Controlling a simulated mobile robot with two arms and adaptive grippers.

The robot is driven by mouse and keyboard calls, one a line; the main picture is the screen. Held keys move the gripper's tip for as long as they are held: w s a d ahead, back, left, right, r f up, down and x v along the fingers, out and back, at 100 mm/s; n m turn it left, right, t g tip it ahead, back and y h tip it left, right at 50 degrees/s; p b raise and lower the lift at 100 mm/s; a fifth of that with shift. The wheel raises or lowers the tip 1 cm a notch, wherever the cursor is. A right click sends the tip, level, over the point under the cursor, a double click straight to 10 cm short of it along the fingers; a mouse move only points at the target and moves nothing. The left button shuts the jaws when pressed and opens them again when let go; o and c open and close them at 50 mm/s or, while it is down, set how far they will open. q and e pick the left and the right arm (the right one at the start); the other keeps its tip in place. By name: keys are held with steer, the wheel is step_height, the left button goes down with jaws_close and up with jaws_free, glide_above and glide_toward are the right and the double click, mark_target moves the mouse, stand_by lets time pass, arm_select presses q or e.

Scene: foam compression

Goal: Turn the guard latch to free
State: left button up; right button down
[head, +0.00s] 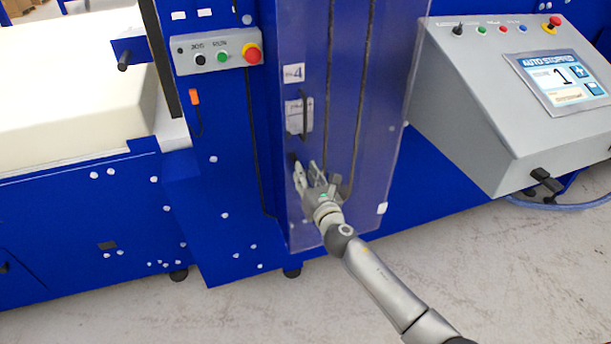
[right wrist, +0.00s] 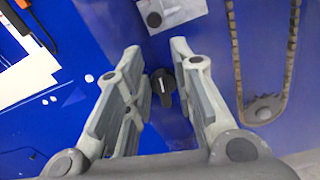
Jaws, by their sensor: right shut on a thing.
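The guard latch is a small black knob (right wrist: 162,86) with a white mark, on the blue machine face in the right wrist view. Its white mark stands close to upright in that view. My right gripper (head: 307,178) reaches the lower part of the clear guard (head: 352,95) in the head view and hides most of the latch there. My left gripper is not in view.
A pale handle plate (head: 297,115) sits above the latch, below a label marked 4. A button box (head: 219,54) is at upper left. The grey console (head: 480,90) stands at right, its screen reading AUTO STOPPED. A chain and sprocket (right wrist: 264,108) show behind the guard.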

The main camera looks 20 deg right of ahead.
steer(key=m, duration=0.3)
steer(key=m+b, duration=0.1)
steer(key=shift+d+f+m, duration=0.25)
steer(key=shift+d+m, duration=0.05)
steer(key=m, duration=0.3)
steer(key=shift+d+f+m+b, duration=0.2)
steer(key=shift+m+b, duration=0.1)
steer(key=shift+m, duration=0.1)
steer(key=m, duration=0.3)
steer(key=shift+d+f, duration=0.15)
steer(key=shift+f, duration=0.1)
steer(key=shift+f+m+b, duration=0.15)
steer(key=shift+m+b, duration=0.05)
steer(key=shift+m, duration=0.9)
steer(key=shift+f+m+b, duration=0.1)
steer(key=shift+m+b, duration=0.1)
steer(key=shift+m, duration=0.9)
steer(key=c, duration=1.6)
jaws_free()
steer(key=shift+o, duration=0.2)
steer(key=s, duration=1.2)
steer(key=shift+d, duration=0.25)
